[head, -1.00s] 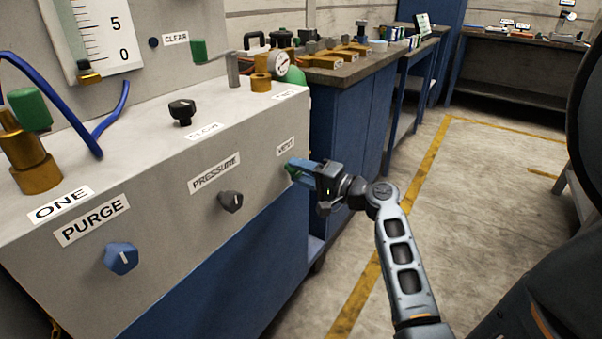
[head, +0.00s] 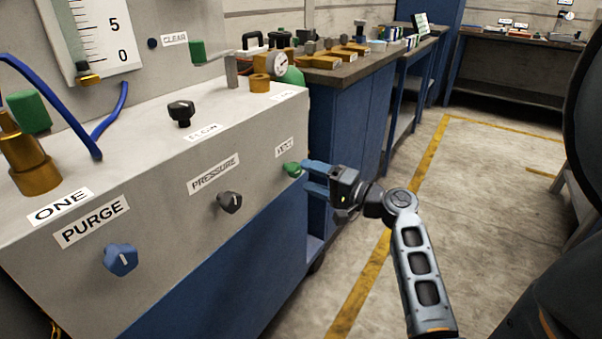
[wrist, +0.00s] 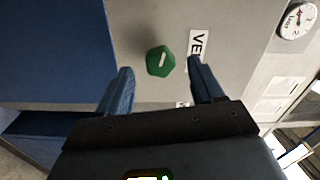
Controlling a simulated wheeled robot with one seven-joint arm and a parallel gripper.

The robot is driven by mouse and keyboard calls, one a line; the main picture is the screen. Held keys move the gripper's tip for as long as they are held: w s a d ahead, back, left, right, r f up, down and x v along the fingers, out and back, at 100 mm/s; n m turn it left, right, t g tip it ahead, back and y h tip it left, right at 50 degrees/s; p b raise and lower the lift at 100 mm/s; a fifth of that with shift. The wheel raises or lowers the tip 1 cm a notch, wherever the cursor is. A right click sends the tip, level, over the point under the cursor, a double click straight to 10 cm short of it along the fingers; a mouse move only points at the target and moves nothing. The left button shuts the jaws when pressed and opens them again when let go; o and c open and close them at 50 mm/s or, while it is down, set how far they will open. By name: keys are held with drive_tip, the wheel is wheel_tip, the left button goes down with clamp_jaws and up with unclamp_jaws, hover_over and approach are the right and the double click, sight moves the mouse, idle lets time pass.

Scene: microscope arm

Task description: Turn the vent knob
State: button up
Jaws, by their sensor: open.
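The green vent knob (head: 292,169) sits on the front face of the grey panel, just below the VENT label (head: 285,147). In the wrist view the knob (wrist: 160,61) shows a white pointer line on its face and lies beyond the fingertips, between their directions. My gripper (head: 307,178) is open and empty, with its blue fingers pointing at the panel, a short gap to the right of the knob. In the wrist view the two fingers (wrist: 160,82) stand apart with nothing between them. The VENT label is partly hidden by the right finger there.
A grey pressure knob (head: 230,202) and a blue purge knob (head: 121,259) sit further left on the same panel. A round gauge (head: 277,64) stands above the panel's right end. A blue cabinet (head: 345,130) is behind my gripper. The floor to the right is open.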

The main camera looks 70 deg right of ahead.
sight(299, 170)
drive_tip(key=v, duration=0.3)
drive_tip(key=shift+s+a, duration=0.1)
drive_tip(key=shift+s, duration=0.1)
drive_tip(key=shift+r, duration=0.1)
drive_tip(key=shift+w+d+r+m+p, duration=0.1)
drive_tip(key=shift+w+d+m+p, duration=0.3)
drive_tip(key=shift+w+m+p, duration=1.7)
drive_tip(key=shift+w+d+m+p, duration=0.35)
drive_tip(key=shift+m+p, duration=2.5)
drive_tip(key=shift+m, duration=1.8)
drive_tip(key=shift+w+d+r+m+p, duration=0.1)
drive_tip(key=shift+w+d+m+p, duration=0.3)
drive_tip(key=shift+w+m+p, duration=1.65)
drive_tip(key=s+m+p, duration=0.1)
drive_tip(key=s+m, duration=0.1)
drive_tip(key=shift+m, duration=0.3)
drive_tip(key=shift+c, duration=0.5)
